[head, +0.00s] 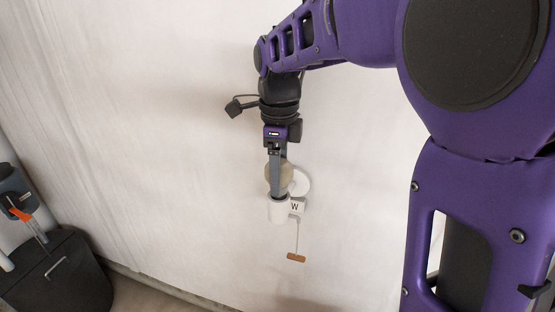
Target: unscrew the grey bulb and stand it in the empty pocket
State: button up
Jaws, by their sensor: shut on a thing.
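In the head view, a dull grey-beige bulb (287,177) is partly hidden behind my gripper (277,190). My gripper reaches down over the bulb from above and is shut on it. The bulb's lower end meets a white cylindrical socket (279,212). Whether its thread is still engaged cannot be told. The socket stands beside a white round wall plate (304,183). A small white tag marked W (296,207) is at the socket's right. I cannot make out an empty pocket in this view.
A cord with a brown pull handle (296,258) hangs below the socket. A pale wall (150,130) fills most of the view. A black box (58,275) stands at lower left, near a dark grey object with an orange part (20,214).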

jog(key=n+p, duration=0.1)
jog(key=n, duration=0.5)
jog(key=shift+n, duration=0.3)
jog(key=shift+r, duration=0.75)
jog(key=shift+r, duration=0.95)
jog(key=shift+s+f, duration=0.1)
